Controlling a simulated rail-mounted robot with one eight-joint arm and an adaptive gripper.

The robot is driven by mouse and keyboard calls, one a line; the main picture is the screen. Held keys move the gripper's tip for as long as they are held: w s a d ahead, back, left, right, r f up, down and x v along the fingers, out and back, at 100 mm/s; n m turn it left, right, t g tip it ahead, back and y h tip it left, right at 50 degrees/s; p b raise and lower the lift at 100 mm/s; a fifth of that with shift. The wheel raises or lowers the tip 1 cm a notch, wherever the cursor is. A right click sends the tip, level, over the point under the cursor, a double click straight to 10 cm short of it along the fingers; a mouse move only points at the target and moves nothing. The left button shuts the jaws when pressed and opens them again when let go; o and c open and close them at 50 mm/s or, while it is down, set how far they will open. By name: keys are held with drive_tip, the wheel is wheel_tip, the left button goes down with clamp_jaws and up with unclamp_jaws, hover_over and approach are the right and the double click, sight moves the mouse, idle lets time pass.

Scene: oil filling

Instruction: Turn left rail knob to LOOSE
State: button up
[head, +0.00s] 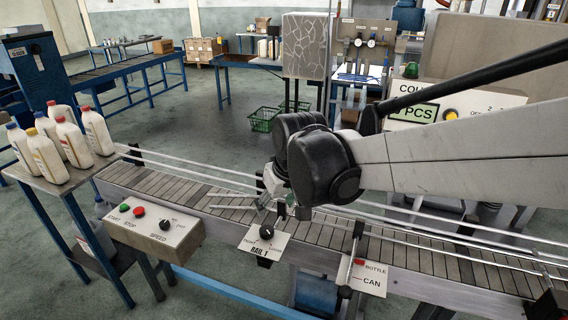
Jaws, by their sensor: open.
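The left rail knob (267,232) is a small black dial on a white plate marked RAIL 1 (252,246), on the near side of the conveyor. The small lettering around the dial is too small to read surely, so I cannot tell its setting. My gripper (270,204) is open, above and behind the knob over the conveyor, apart from it. Its jaws are small in the head view and partly hidden by my dark wrist. Nothing shows between them.
The conveyor (440,262) with guide rails runs across the front. A START/STOP/SPEED box (153,222) is left of the knob, and a BOTTLE/CAN plate (369,275) is right. Several white bottles (46,158) stand on a side table. Floor in front is clear.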

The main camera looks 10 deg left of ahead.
sight(267, 229)
drive_tip(key=x, duration=1.4)
drive_tip(key=shift+a+p, duration=0.2)
drive_tip(key=shift+p, duration=0.15)
